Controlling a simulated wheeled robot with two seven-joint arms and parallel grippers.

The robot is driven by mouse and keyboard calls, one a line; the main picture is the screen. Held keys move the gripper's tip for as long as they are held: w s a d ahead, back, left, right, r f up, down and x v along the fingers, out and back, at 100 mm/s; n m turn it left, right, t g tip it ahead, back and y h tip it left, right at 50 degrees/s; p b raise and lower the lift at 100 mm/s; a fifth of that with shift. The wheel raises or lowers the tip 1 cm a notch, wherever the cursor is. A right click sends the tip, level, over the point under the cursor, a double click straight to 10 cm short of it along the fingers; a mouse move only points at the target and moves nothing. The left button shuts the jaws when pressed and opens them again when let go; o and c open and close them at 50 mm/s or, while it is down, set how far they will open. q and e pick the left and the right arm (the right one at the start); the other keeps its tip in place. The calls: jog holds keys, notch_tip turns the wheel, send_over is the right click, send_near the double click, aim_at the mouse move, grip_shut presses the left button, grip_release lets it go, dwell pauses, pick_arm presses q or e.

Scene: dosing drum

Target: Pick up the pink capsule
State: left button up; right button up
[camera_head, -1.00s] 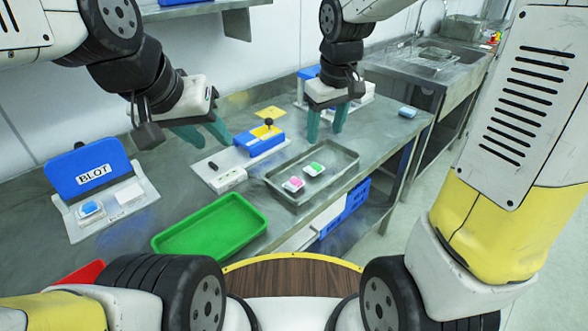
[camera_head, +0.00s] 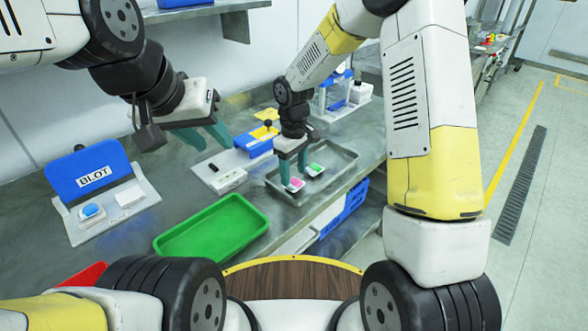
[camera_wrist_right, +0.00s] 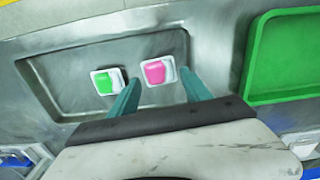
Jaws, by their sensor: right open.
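The pink capsule (camera_head: 295,184) lies on a small white holder in the grey metal tray (camera_head: 344,157). It also shows in the right wrist view (camera_wrist_right: 155,71), just beyond my right fingertips. My right gripper (camera_head: 292,172) is open and points down over the tray, right at the pink capsule; in the wrist view its two teal fingers (camera_wrist_right: 160,88) stand apart with the capsule between and ahead of them. I cannot tell if they touch it. My left gripper (camera_head: 215,138) hangs over the back left of the bench, its teal fingers apart and empty.
A green capsule (camera_head: 315,167) on a similar white holder (camera_wrist_right: 118,83) is close beside the pink one. A green tray (camera_head: 212,228) stands at the front. A blue BLOT stand (camera_head: 88,168) is at the left, and a blue device (camera_head: 256,143) is behind the metal tray.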

aim_at(294, 182)
jog(key=shift+f, duration=1.6)
jog(key=c, duration=1.1)
jog(key=shift+r, duration=0.1)
